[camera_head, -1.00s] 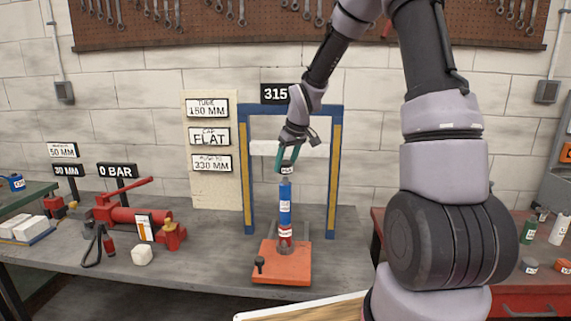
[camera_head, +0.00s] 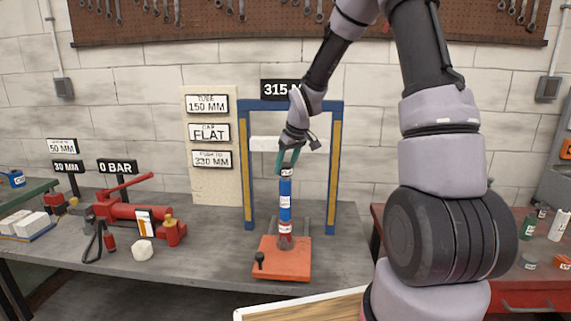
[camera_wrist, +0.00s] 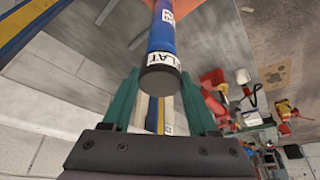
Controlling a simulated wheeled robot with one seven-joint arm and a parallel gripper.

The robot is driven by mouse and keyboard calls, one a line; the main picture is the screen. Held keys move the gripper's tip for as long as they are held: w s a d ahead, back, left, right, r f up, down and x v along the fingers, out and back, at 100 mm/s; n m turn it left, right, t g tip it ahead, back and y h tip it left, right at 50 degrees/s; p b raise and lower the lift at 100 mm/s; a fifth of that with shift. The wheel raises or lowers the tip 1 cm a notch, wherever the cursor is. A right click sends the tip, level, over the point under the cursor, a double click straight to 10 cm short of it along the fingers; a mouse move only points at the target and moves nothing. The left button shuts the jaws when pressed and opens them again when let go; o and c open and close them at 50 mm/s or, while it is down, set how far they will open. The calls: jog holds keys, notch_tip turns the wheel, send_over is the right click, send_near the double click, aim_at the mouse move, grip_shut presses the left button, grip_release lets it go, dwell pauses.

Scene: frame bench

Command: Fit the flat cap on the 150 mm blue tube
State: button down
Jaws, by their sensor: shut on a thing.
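The flat cap (camera_head: 286,172), dark with a white label, is between the green fingers of my gripper (camera_head: 288,163). It sits at the top end of the tube, in line with it; from the head view I cannot tell whether it is fully seated. In the wrist view the cap (camera_wrist: 161,80) shows its dark flat end and label, with the blue tube (camera_wrist: 161,38) directly beyond. My gripper (camera_wrist: 160,88) is shut on the cap.
A red pump (camera_head: 135,220) and a white block (camera_head: 142,250) are to the left on the grey bench. A sign board (camera_head: 207,168) reads tube 150 MM, cap FLAT.

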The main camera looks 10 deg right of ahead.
jog(key=shift+f, duration=0.85)
jog(key=shift+c, duration=0.5)
grip_release()
jog(key=v, duration=1)
jog(key=shift+r, duration=0.4)
jog(key=shift+s, duration=0.15)
jog(key=s+d+r+m+t, duration=0.1)
jog(key=s+r+m, duration=0.3)
jog(key=s, duration=0.9)
jog(key=s+d+r+m+t, duration=0.2)
jog(key=s+r+m, duration=0.3)
jog(key=s+r, duration=0.6)
jog(key=shift+s+d, duration=0.5)
jog(key=shift+s, duration=0.6)
